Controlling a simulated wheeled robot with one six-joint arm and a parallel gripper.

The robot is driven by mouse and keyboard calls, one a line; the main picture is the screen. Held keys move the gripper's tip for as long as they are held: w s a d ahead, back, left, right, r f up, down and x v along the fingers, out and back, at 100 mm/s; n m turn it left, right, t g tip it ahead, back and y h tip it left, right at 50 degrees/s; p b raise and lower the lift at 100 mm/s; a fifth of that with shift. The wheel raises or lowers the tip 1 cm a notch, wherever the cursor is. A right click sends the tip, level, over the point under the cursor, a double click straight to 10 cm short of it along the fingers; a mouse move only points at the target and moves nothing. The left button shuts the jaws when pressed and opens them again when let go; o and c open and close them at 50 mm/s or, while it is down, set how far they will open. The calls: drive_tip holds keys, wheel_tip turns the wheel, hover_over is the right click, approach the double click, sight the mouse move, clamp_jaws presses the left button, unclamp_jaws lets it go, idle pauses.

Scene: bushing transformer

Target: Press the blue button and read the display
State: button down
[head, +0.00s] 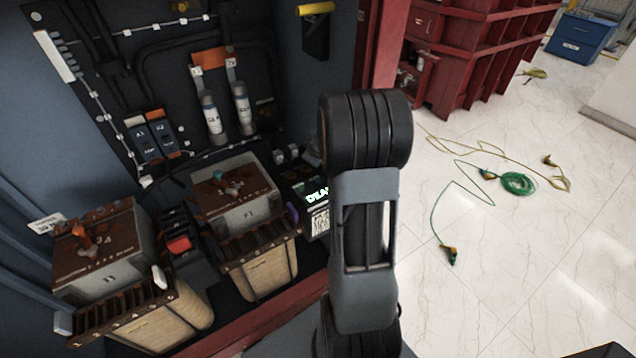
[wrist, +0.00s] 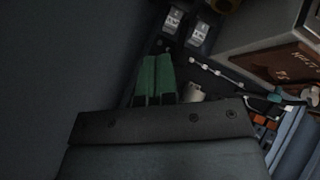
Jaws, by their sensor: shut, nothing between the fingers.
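A dark device with a lit greenish-white display (head: 317,195) sits at the right end of the cabinet floor in the head view. Its text starts with letters like "DEA"; my arm hides the rest. A black-and-white label is below the display. I cannot make out a blue button in either view; a small purple-blue part (head: 293,212) shows left of the device. In the wrist view my gripper (wrist: 155,68) has its two green fingers together, shut and empty, inside the dark cabinet. My gripper is hidden in the head view.
Two brown-topped transformers, the left (head: 105,255) and the middle (head: 235,195), stand in the cabinet, with a red switch (head: 178,245) between them. Two grey cylinders (head: 242,108) are on the back panel. Green cable (head: 517,183) lies on the open floor at right.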

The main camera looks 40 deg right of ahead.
sight(316, 181)
drive_tip(key=shift+w+d+f, duration=0.15)
drive_tip(key=shift+d+f, duration=0.15)
drive_tip(key=shift+f, duration=0.3)
wheel_tip(316, 181, down, 9)
drive_tip(key=b, duration=0.9)
drive_tip(key=shift+r, duration=0.1)
idle(1.7)
drive_tip(key=shift+f+b, duration=0.35)
drive_tip(key=shift+f, duration=0.1)
drive_tip(key=shift+f+b, duration=0.4)
drive_tip(key=shift+f, duration=0.05)
idle(0.6)
drive_tip(key=shift+r, duration=0.2)
drive_tip(key=shift+r+p, duration=0.7)
drive_tip(key=shift+p, duration=0.25)
